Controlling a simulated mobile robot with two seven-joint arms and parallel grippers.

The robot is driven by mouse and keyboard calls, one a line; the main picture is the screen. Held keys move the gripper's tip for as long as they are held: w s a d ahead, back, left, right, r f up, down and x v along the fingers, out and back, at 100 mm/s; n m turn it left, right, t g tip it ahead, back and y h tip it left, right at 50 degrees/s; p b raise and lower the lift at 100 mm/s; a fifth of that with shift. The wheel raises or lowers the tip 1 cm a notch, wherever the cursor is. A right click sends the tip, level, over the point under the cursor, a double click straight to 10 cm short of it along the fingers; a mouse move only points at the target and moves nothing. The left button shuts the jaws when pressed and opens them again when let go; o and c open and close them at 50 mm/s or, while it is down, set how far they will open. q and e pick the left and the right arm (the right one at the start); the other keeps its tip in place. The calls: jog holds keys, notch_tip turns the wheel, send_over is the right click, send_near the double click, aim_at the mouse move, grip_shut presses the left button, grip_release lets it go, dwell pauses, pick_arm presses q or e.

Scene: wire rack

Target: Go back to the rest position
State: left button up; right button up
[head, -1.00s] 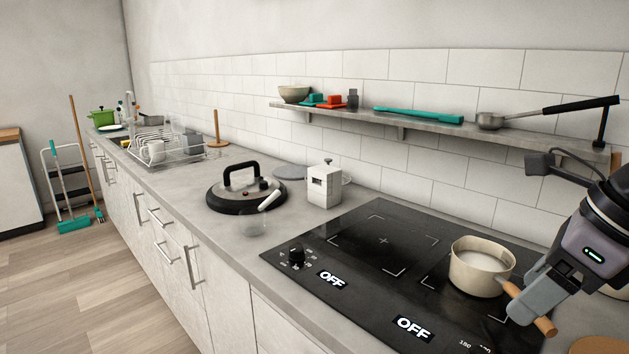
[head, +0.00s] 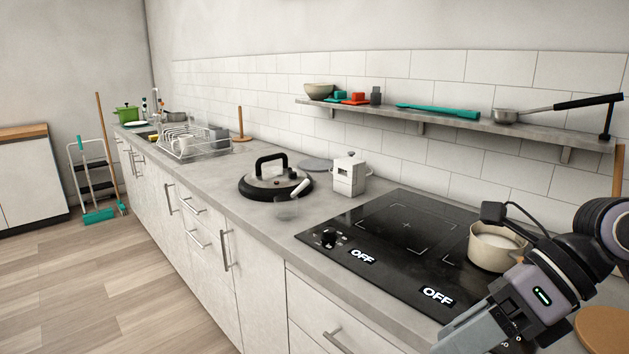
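My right gripper (head: 458,338) is at the lower right of the head view, low in front of the hob's front edge. Its fingertips reach the bottom of the picture, and whether they are apart is not clear. I see nothing held in it. A cream saucepan (head: 493,250) with white contents stands on the black hob (head: 405,245). My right arm covers part of the saucepan and hides its wooden handle. My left gripper is not in view.
A wire rack (head: 193,142) is farther back. A shelf (head: 450,125) runs above. A round wooden board (head: 604,330) is at lower right.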

jog(key=a+r+m+t+y, duration=0.1)
jog(key=a+r+m+y, duration=0.1)
jog(key=a+m+y, duration=0.8)
jog(key=w+d+f+m+t+h, duration=0.3)
jog(key=d+f+m+t, duration=0.15)
jog(key=m+t, duration=0.4)
jog(key=w+d+f+m+t+h, duration=0.25)
jog(key=f+m+t, duration=0.25)
jog(key=m+t, duration=0.4)
jog(key=s+d+f+m+g+h+p, duration=0.1)
jog(key=d+f+m+h, duration=0.2)
jog(key=f+m+h, duration=0.4)
jog(key=s+d+f+m+g+h, duration=0.2)
jog(key=f+m, duration=0.2)
jog(key=f, duration=0.5)
jog(key=s+d+f+m+g+h, duration=0.1)
jog(key=s+f+m+g, duration=0.3)
jog(key=s+f, duration=0.6)
notch_tip(320, 180, down, 3)
jog(key=shift+s+d+r+g+h, duration=0.1)
jog(key=shift+s+d+g+h, duration=0.15)
jog(key=shift+g+h, duration=0.5)
